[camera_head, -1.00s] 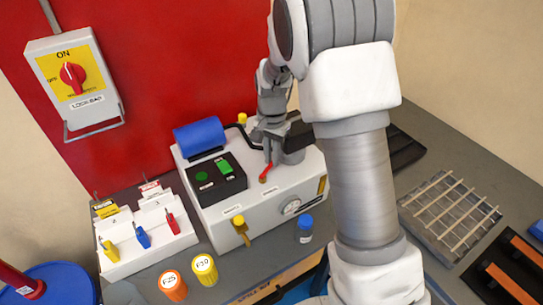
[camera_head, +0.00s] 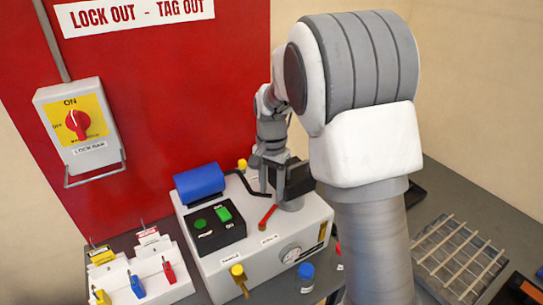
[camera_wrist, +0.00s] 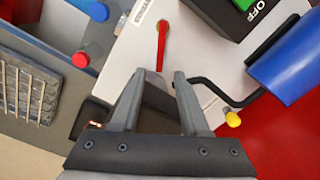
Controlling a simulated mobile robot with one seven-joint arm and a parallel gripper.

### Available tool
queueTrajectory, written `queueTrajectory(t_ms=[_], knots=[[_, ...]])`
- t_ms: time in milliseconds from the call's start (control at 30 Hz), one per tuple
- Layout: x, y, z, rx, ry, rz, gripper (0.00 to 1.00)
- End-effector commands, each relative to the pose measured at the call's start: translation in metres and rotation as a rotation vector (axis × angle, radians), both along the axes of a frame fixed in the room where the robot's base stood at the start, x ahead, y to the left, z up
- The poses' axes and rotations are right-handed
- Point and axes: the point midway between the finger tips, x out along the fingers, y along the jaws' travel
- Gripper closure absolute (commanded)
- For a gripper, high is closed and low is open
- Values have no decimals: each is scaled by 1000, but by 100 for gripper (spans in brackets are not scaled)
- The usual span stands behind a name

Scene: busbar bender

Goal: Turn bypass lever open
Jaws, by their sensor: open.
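A thin red lever (camera_head: 267,216) lies on the top of the white machine (camera_head: 262,254), near a small label I cannot read. I take it for the bypass lever. In the wrist view the red lever (camera_wrist: 161,48) runs from a rounded end, away from me, to just ahead of my fingertips. My gripper (camera_wrist: 157,74) is open and empty, its fingers pointing at the lever's near end with a gap between them. In the head view my gripper (camera_head: 272,186) is behind the lever, low over the machine; contact cannot be told.
A black box with green buttons (camera_head: 214,229) and a blue cylinder (camera_head: 199,183) stand left of the lever. A yellow handle (camera_head: 238,275) and blue-capped bottle (camera_head: 306,271) are in front.

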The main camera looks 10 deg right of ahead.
Motion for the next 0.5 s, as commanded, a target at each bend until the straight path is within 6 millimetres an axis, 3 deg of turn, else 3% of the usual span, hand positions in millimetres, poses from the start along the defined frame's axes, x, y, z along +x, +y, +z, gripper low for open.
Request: queueTrajectory(t_ms=[200,500], knots=[[1,0,57,0,-6,0,55],[1,0,106,0,-4,-1,55]])
